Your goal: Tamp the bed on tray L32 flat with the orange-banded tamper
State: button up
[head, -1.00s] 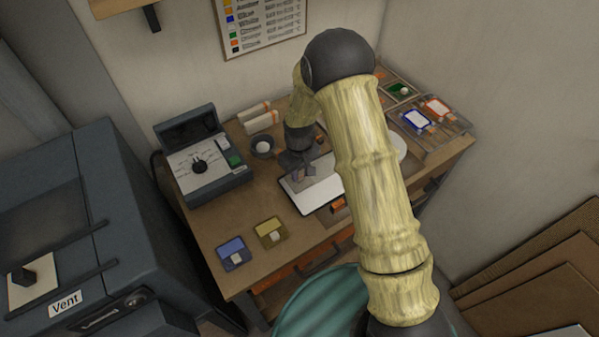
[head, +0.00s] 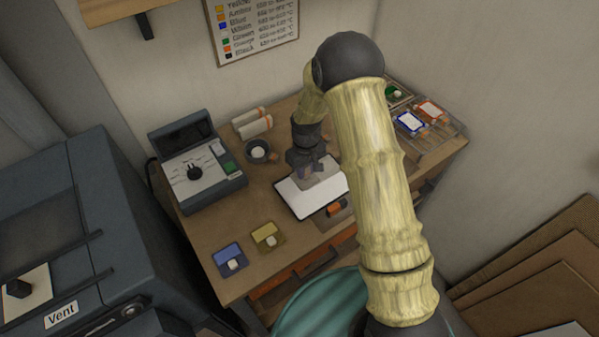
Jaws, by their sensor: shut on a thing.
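My gripper (head: 311,174) points down over a white-topped flat tray or board (head: 298,202) on the table. It is shut on a small greyish thing just above or on a grey patch (head: 330,183) on that surface. I cannot make out a band on the held thing, nor whether it touches the patch. I cannot read any L32 label. A small orange-and-dark thing (head: 337,207) lies at the board's front right edge. My upper arm hides the area to the right.
A control box (head: 200,170) stands left, beside a dark round bowl (head: 259,151) and white rolls (head: 253,122). Blue (head: 229,260) and yellow (head: 268,237) small trays sit in front. Clear trays with coloured cards (head: 425,122) stand back right. Bare table lies left of the board.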

jog(key=shift+w+d, duration=0.65)
jog(key=shift+d, duration=0.35)
jog(key=shift+f, duration=0.1)
jog(key=shift+f+b, duration=0.55)
jog(key=shift+f, duration=0.15)
jog(key=shift+s+f, duration=0.1)
jog(key=shift+f, duration=0.2)
dwell(0.7)
jog(key=shift+r+p, duration=0.5)
jog(key=shift+r, duration=0.65)
